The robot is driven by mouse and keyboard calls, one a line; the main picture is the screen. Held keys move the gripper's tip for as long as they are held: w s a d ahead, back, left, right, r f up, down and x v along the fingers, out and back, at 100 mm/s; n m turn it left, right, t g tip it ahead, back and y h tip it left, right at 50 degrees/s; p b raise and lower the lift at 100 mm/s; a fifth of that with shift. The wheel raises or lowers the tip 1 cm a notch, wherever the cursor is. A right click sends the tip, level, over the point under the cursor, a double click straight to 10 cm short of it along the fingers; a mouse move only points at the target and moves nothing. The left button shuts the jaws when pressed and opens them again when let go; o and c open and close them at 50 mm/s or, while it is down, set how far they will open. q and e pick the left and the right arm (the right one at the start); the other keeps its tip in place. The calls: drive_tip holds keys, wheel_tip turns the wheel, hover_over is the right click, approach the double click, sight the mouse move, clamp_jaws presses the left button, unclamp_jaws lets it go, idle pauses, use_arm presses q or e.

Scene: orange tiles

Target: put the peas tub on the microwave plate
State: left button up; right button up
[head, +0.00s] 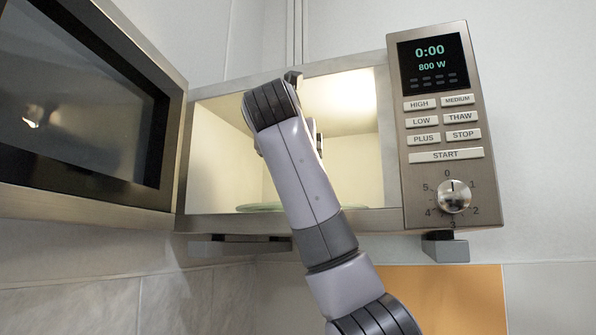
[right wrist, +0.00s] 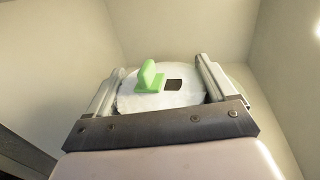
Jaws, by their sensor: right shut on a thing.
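In the right wrist view, my right gripper (right wrist: 161,70) is shut on the peas tub (right wrist: 188,98), a whitish round thing with a raised green piece and a small dark patch on its face. The tub sits between the two fingers inside pale walls. In the head view, my right arm reaches into the lit microwave (head: 394,215) and hides the tub and most of the gripper. The microwave plate (head: 256,208), greenish glass, shows as a thin edge on the cavity floor, partly behind my arm. I cannot tell the gap between tub and plate. My left gripper is not in view.
The microwave door (head: 90,110) stands wide open at the left. The control panel (head: 445,120) at the right reads 0:00 and 800 W. The cavity's side walls and ceiling bound the space around my right gripper. An orange tile (head: 450,295) is below.

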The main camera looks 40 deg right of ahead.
drive_tip(key=shift+w+d+f+p, duration=0.3)
drive_tip(key=shift+w+d+f, duration=0.25)
drive_tip(key=shift+w+d, duration=0.2)
drive_tip(key=shift+w+d+f+p, duration=0.3)
drive_tip(key=shift+w+d+f, duration=0.25)
drive_tip(key=shift+d, duration=0.3)
drive_tip(key=shift+w+d+f+p, duration=0.3)
drive_tip(key=shift+w+d+f, duration=0.2)
drive_tip(key=shift+w+d, duration=0.3)
drive_tip(key=shift+s+f, duration=0.1)
drive_tip(key=shift+f, duration=0.1)
drive_tip(key=o, duration=1.3)
drive_tip(key=shift+f, duration=0.1)
drive_tip(key=shift+r, duration=0.2)
drive_tip(key=shift+s+a+f, duration=0.1)
drive_tip(key=shift+s+a, duration=0.05)
drive_tip(key=shift+a, duration=0.15)
drive_tip(key=b+v, duration=0.3)
drive_tip(key=v, duration=0.7)
drive_tip(key=shift+s+a+b, duration=0.25)
drive_tip(key=shift+s+b, duration=0.05)
drive_tip(key=shift+b, duration=0.05)
drive_tip(key=shift+s+a, duration=0.25)
